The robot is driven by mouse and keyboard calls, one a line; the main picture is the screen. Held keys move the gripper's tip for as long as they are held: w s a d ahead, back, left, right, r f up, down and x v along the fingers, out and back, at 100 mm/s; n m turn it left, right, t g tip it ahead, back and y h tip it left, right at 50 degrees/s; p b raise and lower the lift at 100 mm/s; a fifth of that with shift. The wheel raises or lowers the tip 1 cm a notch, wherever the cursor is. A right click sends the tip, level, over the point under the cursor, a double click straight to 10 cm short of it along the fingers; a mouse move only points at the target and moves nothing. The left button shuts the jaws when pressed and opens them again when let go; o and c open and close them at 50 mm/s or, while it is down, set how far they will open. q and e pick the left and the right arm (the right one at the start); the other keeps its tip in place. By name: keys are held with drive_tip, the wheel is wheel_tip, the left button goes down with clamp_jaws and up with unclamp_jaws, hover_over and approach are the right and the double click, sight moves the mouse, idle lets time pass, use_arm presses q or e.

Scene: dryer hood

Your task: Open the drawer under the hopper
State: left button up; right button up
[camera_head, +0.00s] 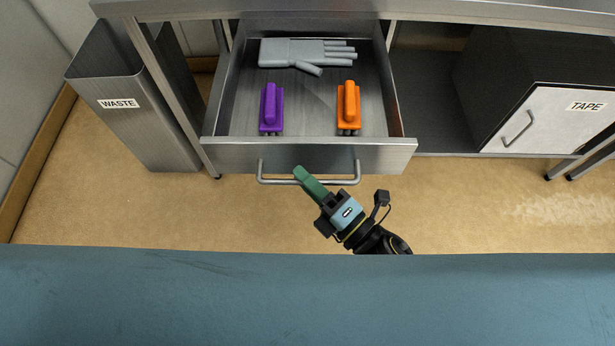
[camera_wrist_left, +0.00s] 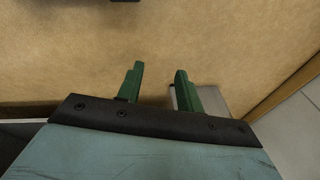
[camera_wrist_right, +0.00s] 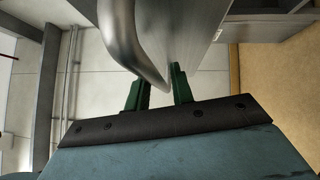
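The drawer (camera_head: 235,155) under the counter is pulled out, with its inside showing in the head view. Its bar handle (camera_head: 338,181) runs along the front; the bar also shows large in the right wrist view (camera_wrist_right: 125,35). My right gripper (camera_head: 303,176) is at the left half of the handle, its green fingers around the bar. In the right wrist view the bar passes between the fingers, which appear closed on it. My left gripper (camera_wrist_left: 158,70) shows only in its wrist view, open and empty above the floor. The hopper is not visible.
The drawer holds a grey glove (camera_head: 292,53), a purple-handled tool (camera_head: 270,105) and an orange-handled tool (camera_head: 348,105). A waste bin (camera_head: 150,125) stands left and a tape cabinet (camera_head: 555,118) right. The floor (camera_head: 480,210) in front is clear.

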drive_tip(key=shift+o, duration=0.7)
drive_tip(key=shift+s+d, duration=0.15)
drive_tip(key=shift+d, duration=0.05)
use_arm(q)
drive_tip(key=shift+s+a+f, duration=0.1)
drive_tip(key=shift+f, duration=0.4)
use_arm(e)
drive_tip(key=v, duration=1.3)
use_arm(q)
drive_tip(key=shift+s, duration=0.2)
